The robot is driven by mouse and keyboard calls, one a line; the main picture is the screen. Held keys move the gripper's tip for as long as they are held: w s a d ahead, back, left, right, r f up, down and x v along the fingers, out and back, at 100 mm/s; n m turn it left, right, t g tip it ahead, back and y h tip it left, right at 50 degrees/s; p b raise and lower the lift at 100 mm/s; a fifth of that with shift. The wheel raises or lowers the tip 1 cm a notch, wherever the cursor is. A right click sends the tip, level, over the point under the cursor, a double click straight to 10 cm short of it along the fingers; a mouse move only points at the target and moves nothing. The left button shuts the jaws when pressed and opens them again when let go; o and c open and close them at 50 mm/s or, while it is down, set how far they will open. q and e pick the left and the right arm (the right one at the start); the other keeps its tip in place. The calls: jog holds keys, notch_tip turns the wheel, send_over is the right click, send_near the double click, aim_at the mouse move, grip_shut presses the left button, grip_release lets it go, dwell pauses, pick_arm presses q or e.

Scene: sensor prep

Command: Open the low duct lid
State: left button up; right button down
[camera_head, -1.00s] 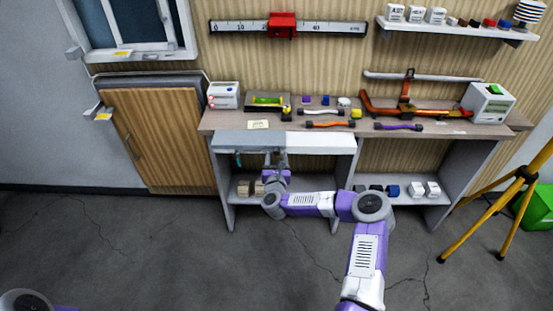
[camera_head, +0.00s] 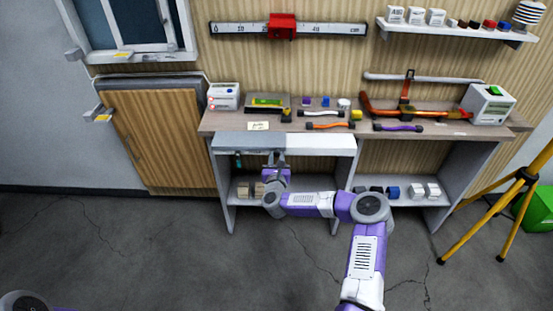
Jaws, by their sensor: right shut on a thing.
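The low duct lid (camera_head: 315,143) appears to be the long light-grey panel under the left half of the workbench top. My right gripper (camera_head: 276,158) is at the panel's front edge, left of its middle, with its fingers pointing up and shut on it. The exact grip point is small and partly hidden by the fingers. My right arm reaches in from the lower right, in front of the bench. My left gripper is out of view; only a bit of my left arm shows at the bottom left corner.
The workbench top (camera_head: 225,122) holds a white box device (camera_head: 223,96), orange and purple handled bars, and a white meter (camera_head: 488,103). Small blocks stand on the lower shelf. A yellow tripod (camera_head: 490,215) stands at right. The floor in front is mostly clear.

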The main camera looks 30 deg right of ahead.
jog(key=shift+d, duration=0.1)
jog(key=s+d+b, duration=0.1)
jog(key=s+d, duration=0.3)
jog(key=d, duration=0.3)
jog(key=s+d+b, duration=0.1)
jog(key=s+d, duration=0.4)
jog(key=d, duration=0.2)
jog(key=s+d+b, duration=0.2)
jog(key=s+d, duration=0.2)
jog(key=d, duration=0.4)
jog(key=shift+s, duration=0.3)
jog(key=c, duration=0.9)
grip_release()
jog(key=shift+o, duration=0.2)
jog(key=p+v, duration=0.2)
jog(key=v, duration=0.5)
jog(key=shift+s+a, duration=0.2)
jog(key=shift+s, duration=0.1)
